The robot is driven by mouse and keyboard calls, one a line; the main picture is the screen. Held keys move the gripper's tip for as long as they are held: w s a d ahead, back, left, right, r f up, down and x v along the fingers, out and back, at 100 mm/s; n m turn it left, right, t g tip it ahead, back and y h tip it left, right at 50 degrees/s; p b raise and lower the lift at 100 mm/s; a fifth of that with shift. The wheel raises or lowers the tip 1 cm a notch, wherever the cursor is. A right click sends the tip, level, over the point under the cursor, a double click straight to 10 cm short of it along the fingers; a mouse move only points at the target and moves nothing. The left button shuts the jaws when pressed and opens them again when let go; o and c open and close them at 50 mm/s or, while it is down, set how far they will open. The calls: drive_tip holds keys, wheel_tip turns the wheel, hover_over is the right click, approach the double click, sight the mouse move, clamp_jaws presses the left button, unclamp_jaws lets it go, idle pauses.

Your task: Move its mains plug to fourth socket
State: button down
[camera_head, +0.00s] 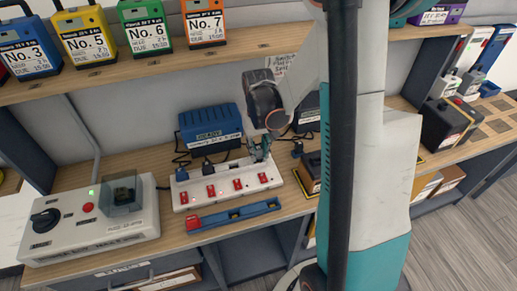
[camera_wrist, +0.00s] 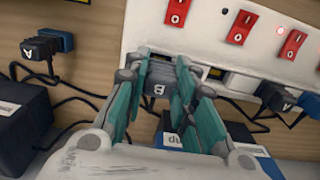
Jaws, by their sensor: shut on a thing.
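The white socket strip (camera_head: 226,189) lies on the bench with a row of red rocker switches. Its switches and one lit red lamp also show in the wrist view (camera_wrist: 258,40). My gripper (camera_head: 262,150) is over the strip's right end. In the wrist view my teal fingers (camera_wrist: 160,78) are closed around a dark plug (camera_wrist: 157,88) with a pale letter, perhaps B. The plug is at the strip's edge, below the leftmost switch there; I cannot tell if it is seated. Two other plugs (camera_wrist: 275,97) sit at the strip's other end. An empty-looking socket (camera_wrist: 214,74) lies between.
A blue charger box (camera_head: 210,128) stands behind the strip. A plug marked A (camera_wrist: 40,52) lies apart on the bench. A blue-and-red bar (camera_head: 234,216) lies in front. A grey control box (camera_head: 90,225) is at left. Numbered packs (camera_head: 148,28) line the shelf above. Cables run behind the strip.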

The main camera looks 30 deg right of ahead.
drive_tip(key=shift+f+b, duration=0.7)
drive_tip(key=shift+f, duration=0.2)
drive_tip(key=c, duration=1.2)
unclamp_jaws()
drive_tip(key=shift+c, duration=0.2)
drive_tip(key=shift+r, duration=0.2)
wheel_tip(320, 180, up, 12)
drive_tip(key=shift+f, duration=0.1)
